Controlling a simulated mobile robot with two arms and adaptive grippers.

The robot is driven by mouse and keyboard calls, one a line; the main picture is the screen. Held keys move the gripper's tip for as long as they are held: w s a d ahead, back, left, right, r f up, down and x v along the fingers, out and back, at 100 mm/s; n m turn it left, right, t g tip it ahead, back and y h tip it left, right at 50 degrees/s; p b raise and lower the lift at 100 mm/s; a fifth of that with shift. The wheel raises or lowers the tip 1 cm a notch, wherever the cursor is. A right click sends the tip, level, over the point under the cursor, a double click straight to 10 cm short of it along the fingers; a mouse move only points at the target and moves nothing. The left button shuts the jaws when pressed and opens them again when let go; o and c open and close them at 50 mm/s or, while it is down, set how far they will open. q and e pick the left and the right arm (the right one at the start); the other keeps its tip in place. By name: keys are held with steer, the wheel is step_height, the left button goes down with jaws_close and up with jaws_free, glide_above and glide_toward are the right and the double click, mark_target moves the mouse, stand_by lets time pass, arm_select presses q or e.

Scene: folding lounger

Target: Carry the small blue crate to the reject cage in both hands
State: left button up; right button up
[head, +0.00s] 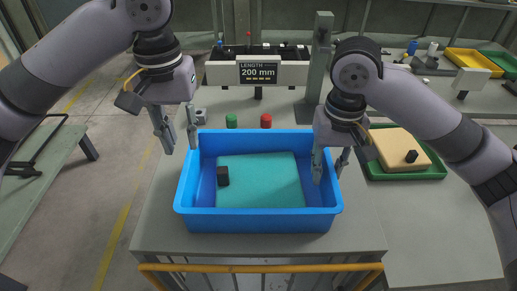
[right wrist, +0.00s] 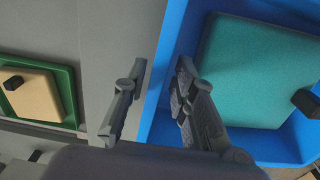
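The small blue crate (head: 258,222) stands on the grey table in the middle of the head view. Inside it lies a flat teal block (head: 262,185) with a small black block (head: 223,176) on it. My left gripper (head: 180,147) is open and empty at the crate's far left corner, with one finger left of the side wall. My right gripper (head: 329,176) is open at the right side wall. In the right wrist view its fingers (right wrist: 161,72) stand apart on either side of the crate's rim (right wrist: 182,28). I cannot tell whether they touch it.
A display reading 200 mm (head: 258,73) stands behind the crate, with green (head: 231,121) and red (head: 266,121) buttons before it. A green tray (head: 405,175) with a tan block (head: 396,150) lies on the right. A yellow rail (head: 260,267) runs below the table's front edge. Floor is open left.

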step_height(320, 180, up, 9)
steer(key=shift+r, duration=0.1)
stand_by(0.6)
